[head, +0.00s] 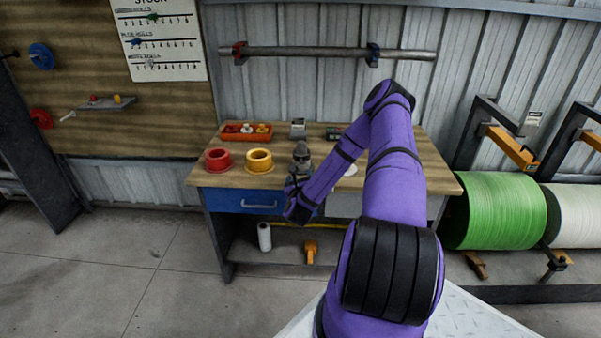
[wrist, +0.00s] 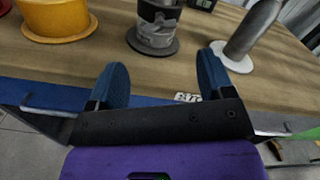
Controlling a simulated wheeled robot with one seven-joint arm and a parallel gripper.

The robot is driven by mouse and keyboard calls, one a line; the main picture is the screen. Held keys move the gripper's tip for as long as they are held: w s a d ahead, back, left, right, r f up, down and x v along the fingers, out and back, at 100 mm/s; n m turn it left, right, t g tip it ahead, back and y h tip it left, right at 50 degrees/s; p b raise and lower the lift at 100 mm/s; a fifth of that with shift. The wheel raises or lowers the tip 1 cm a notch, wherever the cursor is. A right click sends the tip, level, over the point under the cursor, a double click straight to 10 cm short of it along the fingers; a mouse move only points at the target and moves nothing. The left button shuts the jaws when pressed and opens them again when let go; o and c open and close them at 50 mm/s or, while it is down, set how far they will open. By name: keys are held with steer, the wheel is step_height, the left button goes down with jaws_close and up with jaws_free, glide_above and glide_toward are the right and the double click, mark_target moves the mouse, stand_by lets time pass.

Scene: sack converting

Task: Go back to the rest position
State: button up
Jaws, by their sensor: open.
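My purple arm reaches from the lower right of the head view up over the workbench (head: 225,178) and bends down to its front edge. My gripper shows in the wrist view (wrist: 160,85) with its two blue fingers spread wide and nothing between them. It is at the bench's front edge, just short of a grey, dark-topped object (wrist: 158,35) on a dark round base. That object stands upright on the bench, and I see no finger touching it. In the head view the gripper's fingers are mostly hidden by my arm.
A slanted grey cylinder on a white disc (wrist: 235,60) stands right of the gripper. Green (head: 497,210) and white rolls flank the bench's right side.

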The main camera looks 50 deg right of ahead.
steer(key=shift+s+a, duration=0.45)
steer(key=shift+a, duration=0.05)
